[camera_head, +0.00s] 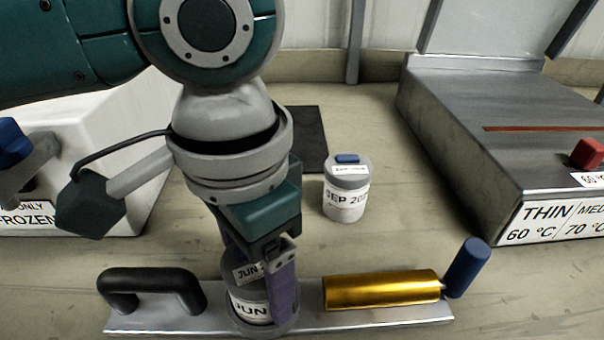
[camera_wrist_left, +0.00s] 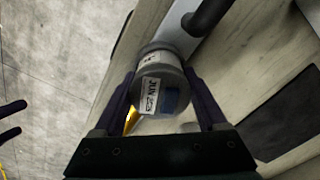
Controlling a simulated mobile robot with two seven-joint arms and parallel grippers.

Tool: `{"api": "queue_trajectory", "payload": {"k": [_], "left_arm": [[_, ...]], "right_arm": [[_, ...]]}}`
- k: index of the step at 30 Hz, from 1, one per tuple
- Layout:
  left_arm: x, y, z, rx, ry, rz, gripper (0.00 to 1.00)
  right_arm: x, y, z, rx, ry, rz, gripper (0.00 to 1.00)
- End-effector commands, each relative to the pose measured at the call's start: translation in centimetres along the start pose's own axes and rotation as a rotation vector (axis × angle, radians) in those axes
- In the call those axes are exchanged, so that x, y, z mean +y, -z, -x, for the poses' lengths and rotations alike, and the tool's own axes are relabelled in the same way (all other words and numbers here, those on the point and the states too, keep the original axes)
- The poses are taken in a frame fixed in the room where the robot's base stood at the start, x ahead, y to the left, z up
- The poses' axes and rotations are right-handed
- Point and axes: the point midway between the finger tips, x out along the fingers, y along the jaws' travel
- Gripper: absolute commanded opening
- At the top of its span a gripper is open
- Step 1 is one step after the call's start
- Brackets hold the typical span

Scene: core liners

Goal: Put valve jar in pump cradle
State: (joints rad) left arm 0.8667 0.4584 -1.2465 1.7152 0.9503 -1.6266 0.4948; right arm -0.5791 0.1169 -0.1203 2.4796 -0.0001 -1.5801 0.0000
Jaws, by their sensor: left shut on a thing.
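My left gripper (camera_head: 262,296) is shut on a grey-lidded jar labelled JUN (camera_head: 248,306), which looks upright. In the left wrist view the jar (camera_wrist_left: 158,92) is between the two fingers, with its label and a blue patch on the lid facing the camera. The jar is at a metal plate (camera_head: 205,318) with a black handle (camera_head: 150,281) and a gold cylinder (camera_head: 380,290); I cannot tell whether it touches the plate. No visible text names the valve jar or pump cradle. My right gripper (camera_wrist_left: 12,121) seems to show its two separated fingers at the wrist view's left edge.
A second jar labelled SEP (camera_head: 346,190), with a blue tab on its lid, stands behind the plate. A metal heater-like box (camera_head: 480,140) is at right and a white box (camera_head: 110,120) at left. A dark mat (camera_head: 310,135) lies at the back. The table's right front is clear.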

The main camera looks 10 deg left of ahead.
Motion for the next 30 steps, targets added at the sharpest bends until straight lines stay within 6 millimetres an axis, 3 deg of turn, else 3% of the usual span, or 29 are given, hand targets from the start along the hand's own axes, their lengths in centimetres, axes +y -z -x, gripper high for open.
{"api": "queue_trajectory", "payload": {"k": [3,4,10,20,30], "left_arm": [[0.0,0.0,-0.2,0.000,-0.001,0.001,0.13],[0.0,0.0,-0.3,0.000,0.000,0.001,0.76],[0.0,0.0,-0.2,0.000,0.000,0.001,0.98],[0.0,0.0,0.3,0.001,0.000,0.000,1.00],[0.0,0.1,7.3,0.004,0.000,0.000,1.00]], "right_arm": [[0.0,0.0,0.0,0.000,-0.001,0.001,1.00],[0.1,0.0,0.0,0.000,-0.001,0.001,1.00],[0.1,0.0,0.0,-0.001,-0.004,0.005,1.00],[0.2,0.0,0.1,-0.001,-0.005,0.005,1.00],[0.2,0.5,1.8,-0.001,-0.004,0.005,1.00]]}}
